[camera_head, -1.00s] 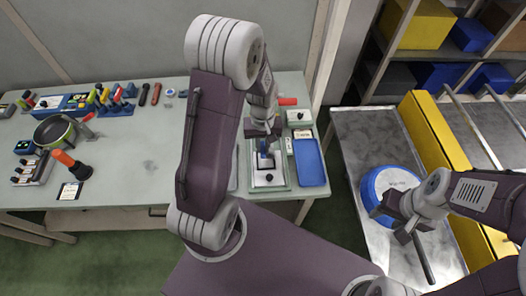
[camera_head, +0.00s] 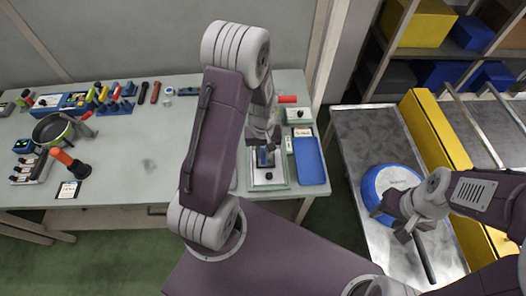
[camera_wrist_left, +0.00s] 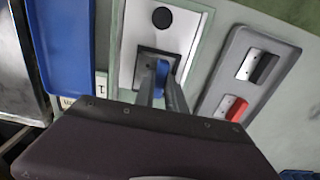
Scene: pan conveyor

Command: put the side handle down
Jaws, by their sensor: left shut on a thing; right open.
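My left gripper (camera_head: 264,148) is over the framed white panel (camera_head: 268,179) at the right end of the workbench. It is shut on a small blue side handle, seen between the fingers in the left wrist view (camera_wrist_left: 162,72). The handle is over a dark square on the panel; I cannot tell whether it touches it. A round black knob (camera_wrist_left: 162,17) sits on the same panel. My right gripper (camera_head: 404,228) is open at the near edge of the blue pan (camera_head: 372,188) on the metal conveyor.
A blue tray (camera_head: 309,160) lies right of the panel. A grey holder with a black and a red piece (camera_wrist_left: 245,75) is beside it in the wrist view. A dark pan (camera_head: 52,130) and several tools stand at the left. The bench middle (camera_head: 150,140) is clear.

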